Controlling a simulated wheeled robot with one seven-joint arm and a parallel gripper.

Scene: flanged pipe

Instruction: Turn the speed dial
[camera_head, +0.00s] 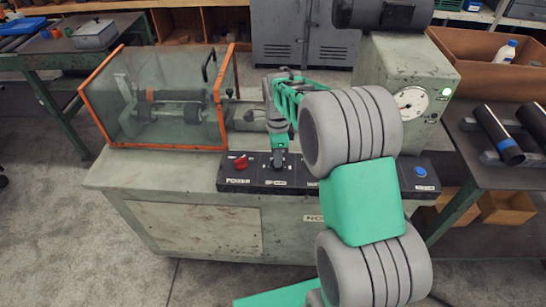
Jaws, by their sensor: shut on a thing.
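The black control panel (228,182) runs along the front of the green-grey machine. The speed dial sits on it above a white label that partly reads as speed, left of the panel's middle. My gripper (279,154) points down at this dial and is shut on it. The fingers hide most of the dial, so its pointer position cannot be read. A red power knob (241,163) is to the left of my gripper, and a blue button (420,171) is at the panel's right end.
An orange-framed clear guard (170,95) covers rollers on the machine's left. A round gauge (411,103) and a lit green lamp (446,92) are on the right housing. A side table (480,170) holds dark pipes (498,134). My arm hides the panel's right-middle part.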

